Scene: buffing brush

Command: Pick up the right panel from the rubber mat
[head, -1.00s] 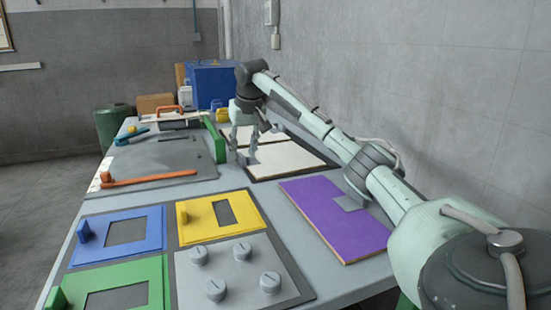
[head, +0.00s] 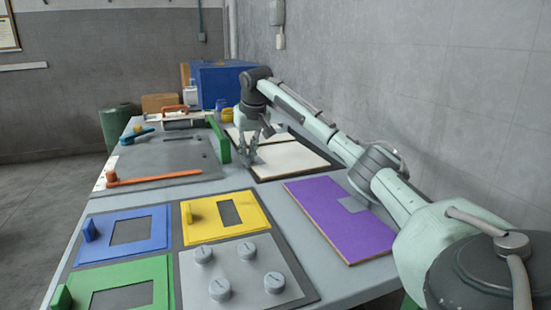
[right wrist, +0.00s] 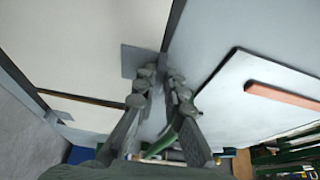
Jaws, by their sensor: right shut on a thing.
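The rubber mat (head: 262,179) is a dark sheet on the table, with two cream-white panels side by side on it. The nearer, right panel (head: 292,158) appears to lie flat; in the right wrist view it is the large pale surface (right wrist: 85,45) at upper left. A grey metal tab (right wrist: 132,62) sits at its left edge. My right gripper (head: 249,158) is at that edge, fingers pointing down. In the right wrist view its fingertips (right wrist: 160,78) are shut on the panel's tab. The farther panel (head: 243,134) is partly hidden behind the gripper. My left gripper is out of view.
A purple panel (head: 335,217) lies nearer, below my right arm. A green upright block (head: 219,138) and a grey board with an orange bar (head: 155,178) stand left of the mat. Blue, yellow and green frames and a grey knob plate (head: 240,272) fill the near left. A wall bounds the right.

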